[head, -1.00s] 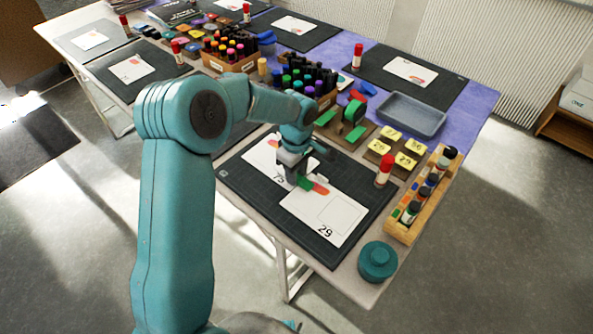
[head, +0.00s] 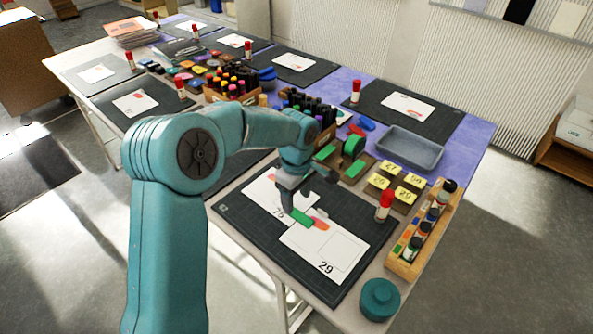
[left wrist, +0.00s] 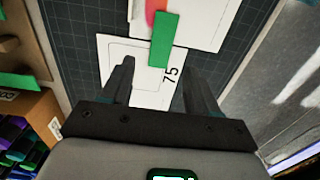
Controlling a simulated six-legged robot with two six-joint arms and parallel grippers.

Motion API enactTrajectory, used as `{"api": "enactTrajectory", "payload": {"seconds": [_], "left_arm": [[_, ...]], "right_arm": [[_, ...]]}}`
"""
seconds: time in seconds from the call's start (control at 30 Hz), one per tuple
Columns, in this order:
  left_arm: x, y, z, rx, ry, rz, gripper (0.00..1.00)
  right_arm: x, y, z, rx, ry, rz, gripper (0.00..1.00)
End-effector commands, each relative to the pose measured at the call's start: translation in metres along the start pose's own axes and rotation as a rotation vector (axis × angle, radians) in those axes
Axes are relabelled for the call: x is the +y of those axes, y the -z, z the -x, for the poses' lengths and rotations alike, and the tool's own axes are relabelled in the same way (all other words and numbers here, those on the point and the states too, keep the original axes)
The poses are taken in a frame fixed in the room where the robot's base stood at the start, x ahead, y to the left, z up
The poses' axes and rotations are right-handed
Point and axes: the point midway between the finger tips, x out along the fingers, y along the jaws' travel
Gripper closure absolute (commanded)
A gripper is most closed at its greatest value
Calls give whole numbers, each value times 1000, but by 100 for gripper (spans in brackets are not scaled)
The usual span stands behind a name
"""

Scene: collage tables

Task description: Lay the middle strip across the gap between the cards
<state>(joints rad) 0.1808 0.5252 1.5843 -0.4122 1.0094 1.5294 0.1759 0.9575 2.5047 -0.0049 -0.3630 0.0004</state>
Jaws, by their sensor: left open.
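A green strip (head: 302,217) lies across the narrow gap between card 75 (head: 258,196) and card 29 (head: 322,250), one end on each card. In the left wrist view the strip (left wrist: 160,40) runs lengthwise from one card to the other, beside a red-orange patch. My left gripper (head: 304,192) is open above card 75, near the strip's end, with its fingers apart and nothing between them. Two more green strips (head: 325,152) (head: 355,168) lie on a brown board behind. My right gripper is not in view.
The cards lie on a dark cutting mat (head: 352,218). A red-capped glue stick (head: 384,206) stands at its right, beside a wooden bottle rack (head: 424,240). A teal round pot (head: 379,298) is at the front corner. Yellow number blocks (head: 405,195) and a grey tray (head: 410,148) are behind.

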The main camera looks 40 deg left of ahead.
Motion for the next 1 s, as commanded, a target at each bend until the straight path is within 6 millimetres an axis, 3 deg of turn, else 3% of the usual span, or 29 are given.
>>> {"api": "enactTrajectory", "payload": {"seconds": [0.03,0.2,0.4,0.6,1.0], "left_arm": [[1,0,16,2,-7,0,40],[1,0,62,1,-6,0,40],[1,0,102,0,-3,0,40],[0,0,118,0,-1,1,40],[0,0,119,0,0,0,40]], "right_arm": [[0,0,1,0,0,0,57],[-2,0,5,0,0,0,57],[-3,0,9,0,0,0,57],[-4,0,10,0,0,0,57],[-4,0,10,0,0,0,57]]}}
